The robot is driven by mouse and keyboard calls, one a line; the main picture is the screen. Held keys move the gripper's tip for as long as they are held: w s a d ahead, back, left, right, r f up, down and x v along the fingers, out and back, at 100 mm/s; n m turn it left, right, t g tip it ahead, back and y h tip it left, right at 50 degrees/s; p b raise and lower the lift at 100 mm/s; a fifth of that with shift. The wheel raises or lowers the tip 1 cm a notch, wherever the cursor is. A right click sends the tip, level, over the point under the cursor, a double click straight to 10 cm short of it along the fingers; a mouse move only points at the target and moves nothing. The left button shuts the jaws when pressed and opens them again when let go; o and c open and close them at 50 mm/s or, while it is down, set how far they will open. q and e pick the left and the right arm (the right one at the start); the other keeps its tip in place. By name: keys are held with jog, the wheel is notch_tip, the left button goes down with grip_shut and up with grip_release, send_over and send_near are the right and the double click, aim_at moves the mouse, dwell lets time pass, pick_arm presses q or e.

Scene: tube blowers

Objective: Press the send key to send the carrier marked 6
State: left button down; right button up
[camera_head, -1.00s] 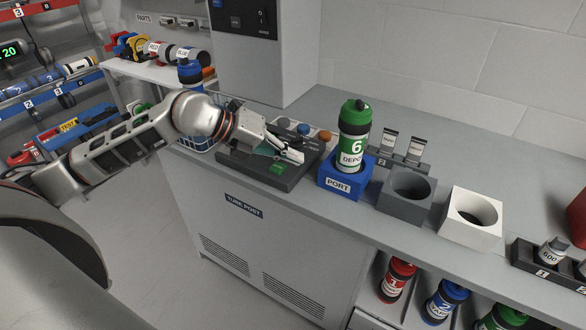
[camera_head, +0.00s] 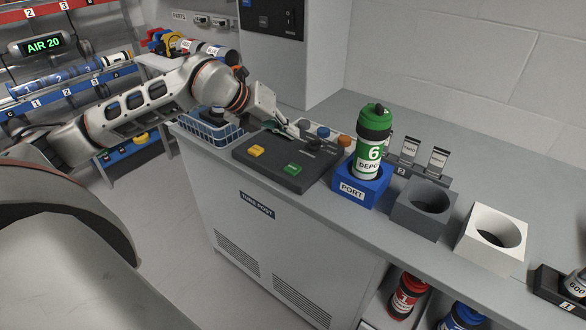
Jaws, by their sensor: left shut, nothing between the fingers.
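The carrier marked 6 (camera_head: 369,157), green and white with a dark band near its top, stands upright in the blue PORT block (camera_head: 358,192). A dark key panel (camera_head: 276,176) lies on the counter to its left, with a yellow key (camera_head: 256,151) and a green key (camera_head: 293,169). The lettering on both keys is too small to read. My left gripper (camera_head: 293,133) is shut and empty over the panel's far edge, behind both keys and apart from them. My right gripper is not in view.
A grey holder (camera_head: 411,224) and a white holder (camera_head: 470,249), both empty, stand right of the port. Small knobs (camera_head: 323,132) and a black stick (camera_head: 314,146) are close to my gripper. A blue wire basket (camera_head: 225,134) stands left of the panel.

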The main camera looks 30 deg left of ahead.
pick_arm(q)
jog(key=b, duration=0.4)
send_over(290, 168)
notch_tip(290, 168, down, 7)
jog(key=shift+f, duration=0.55)
dwell(0.3)
dwell(0.4)
